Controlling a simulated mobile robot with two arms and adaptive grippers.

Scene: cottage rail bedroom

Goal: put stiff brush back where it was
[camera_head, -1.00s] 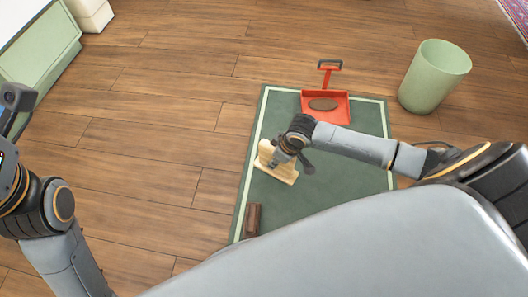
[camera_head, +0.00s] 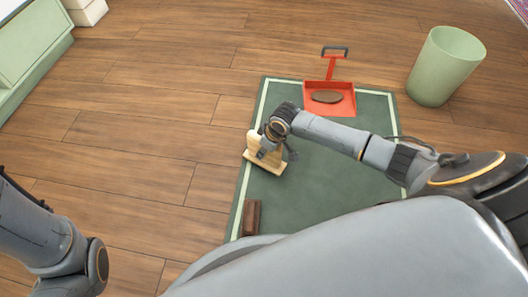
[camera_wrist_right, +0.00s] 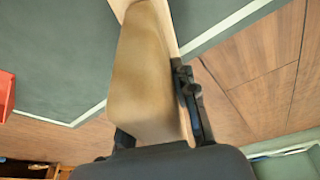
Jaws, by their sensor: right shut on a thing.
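The stiff brush, as far as I can tell, is the pale wooden piece (camera_head: 264,166) with a flat base and raised grip at the left border of the green mat (camera_head: 310,185). My right gripper (camera_head: 273,138) is shut on its raised grip. In the right wrist view the tan grip (camera_wrist_right: 145,75) sits between the fingers (camera_wrist_right: 160,128). I cannot tell whether its base touches the mat. My left arm shows at the lower left, but its gripper is out of the picture.
A red dustpan (camera_head: 345,106) with a brown oval piece (camera_head: 327,97) lies at the mat's far end. A dark brown block (camera_head: 251,218) lies at the near left corner. A green bin (camera_head: 445,68) stands right of the mat. The wooden floor at left is clear.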

